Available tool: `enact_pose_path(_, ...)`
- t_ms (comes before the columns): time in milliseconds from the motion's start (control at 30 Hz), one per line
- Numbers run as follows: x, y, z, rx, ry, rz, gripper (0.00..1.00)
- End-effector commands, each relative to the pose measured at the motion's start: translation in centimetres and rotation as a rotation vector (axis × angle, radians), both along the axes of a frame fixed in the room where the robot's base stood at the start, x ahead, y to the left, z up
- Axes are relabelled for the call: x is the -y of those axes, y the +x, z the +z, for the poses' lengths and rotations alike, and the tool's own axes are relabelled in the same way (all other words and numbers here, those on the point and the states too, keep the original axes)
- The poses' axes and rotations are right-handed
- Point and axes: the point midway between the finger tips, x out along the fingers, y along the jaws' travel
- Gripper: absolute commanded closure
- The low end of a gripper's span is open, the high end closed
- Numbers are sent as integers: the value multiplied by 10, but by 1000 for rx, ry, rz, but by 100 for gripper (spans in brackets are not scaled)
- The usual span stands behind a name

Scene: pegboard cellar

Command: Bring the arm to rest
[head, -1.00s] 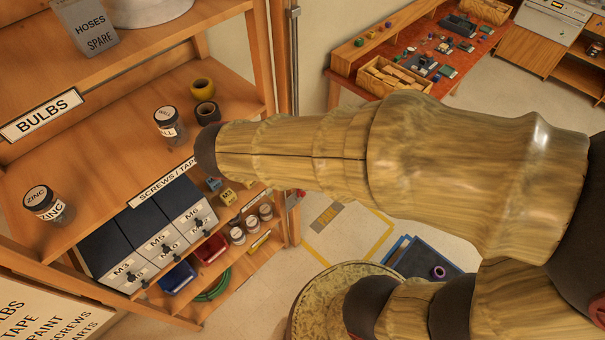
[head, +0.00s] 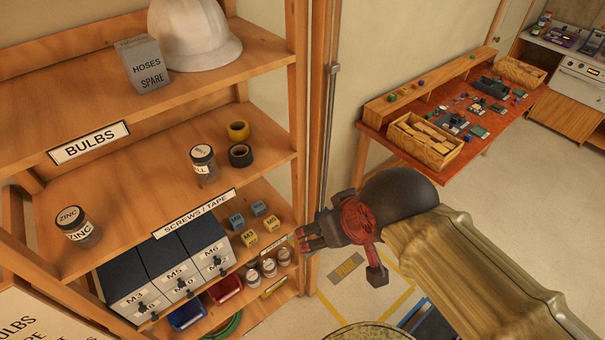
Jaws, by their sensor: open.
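My gripper (head: 303,238) shows in the head view at the centre, just in front of the shelf's right upright. Its dark fingers point left, toward the lower shelves. It is open, with nothing seen between the fingers. My arm (head: 470,260) runs from the lower right up to the dark wrist, with a red part by the gripper. Whether the fingers touch the upright cannot be told.
The wooden shelf (head: 150,190) on the left holds jars, tape rolls, drawers and small cubes. A white helmet (head: 195,35) sits on its top board. A red-topped workbench (head: 465,115) with a parts box (head: 422,140) stands behind. Open floor (head: 500,200) lies to the right.

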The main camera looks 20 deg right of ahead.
Motion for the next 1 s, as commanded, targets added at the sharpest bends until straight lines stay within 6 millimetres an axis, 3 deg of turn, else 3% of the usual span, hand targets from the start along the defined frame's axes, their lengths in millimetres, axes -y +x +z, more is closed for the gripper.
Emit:
enact_pose_path(267,0,0,-48,-2,-1,2,34)
enact_pose_path(800,0,0,-189,-2,-1,2,34)
enact_pose_path(1000,0,0,-227,-2,-2,1,34)
